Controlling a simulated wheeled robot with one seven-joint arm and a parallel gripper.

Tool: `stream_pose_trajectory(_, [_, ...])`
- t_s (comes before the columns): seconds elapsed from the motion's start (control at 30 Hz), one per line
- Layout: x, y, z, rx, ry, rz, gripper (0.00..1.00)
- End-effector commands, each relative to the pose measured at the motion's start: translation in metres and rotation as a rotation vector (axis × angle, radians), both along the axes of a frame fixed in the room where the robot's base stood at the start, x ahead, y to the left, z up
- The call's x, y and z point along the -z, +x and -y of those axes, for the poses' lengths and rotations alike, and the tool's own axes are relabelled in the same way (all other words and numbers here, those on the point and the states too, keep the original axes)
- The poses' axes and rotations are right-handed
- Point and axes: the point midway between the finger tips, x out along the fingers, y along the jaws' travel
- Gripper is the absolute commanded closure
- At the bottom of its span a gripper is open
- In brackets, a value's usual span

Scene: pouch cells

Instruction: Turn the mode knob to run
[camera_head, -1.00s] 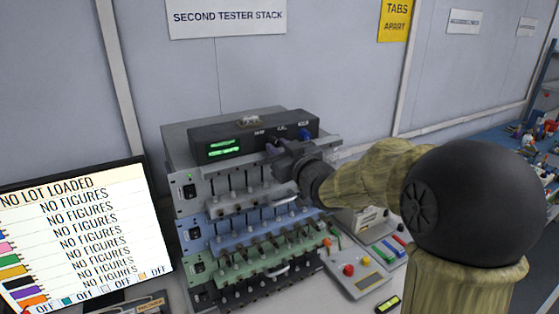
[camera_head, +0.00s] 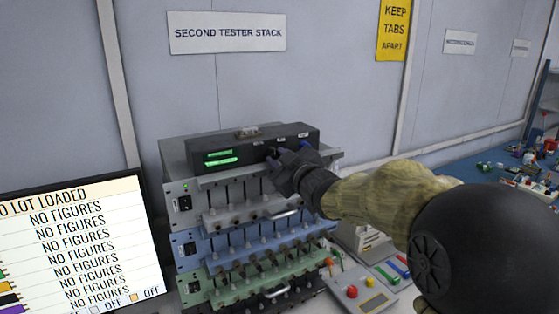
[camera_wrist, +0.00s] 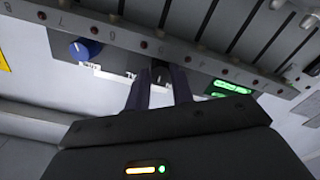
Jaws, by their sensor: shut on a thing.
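A black tester unit (camera_head: 229,146) with green displays sits on top of the tester stack. My gripper (camera_head: 275,156) is at the right part of its front face. In the wrist view, the fingers (camera_wrist: 160,88) are shut on a dark knob (camera_wrist: 160,72) on that face. The fingers hide most of the knob, and its pointer cannot be read. A blue knob (camera_wrist: 84,49) is beside it, untouched; it also shows in the head view (camera_head: 305,145). Small white labels are near the knobs, too small to read for certain.
Grey, blue and green tester modules with rows of leads (camera_head: 265,243) are stacked below. A monitor (camera_head: 75,245) stands at the left. A grey box with red and yellow buttons (camera_head: 362,299) is at the lower right. A wall is close behind.

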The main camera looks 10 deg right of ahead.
Motion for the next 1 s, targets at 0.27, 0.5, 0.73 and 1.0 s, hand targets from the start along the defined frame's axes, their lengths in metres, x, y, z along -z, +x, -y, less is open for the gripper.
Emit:
stream_pose_trajectory(0.27, [0.0004,-0.0001,-0.0005,-0.001,0.001,-0.001,0.55])
stream_pose_trajectory(0.5, [0.0014,-0.0002,-0.0007,-0.002,0.000,-0.003,0.55])
stream_pose_trajectory(0.73, [-0.0001,-0.0001,-0.0008,-0.001,0.032,-0.019,0.55])
stream_pose_trajectory(1.0, [-0.0035,-0.0003,-0.0009,-0.001,0.204,-0.090,0.55])
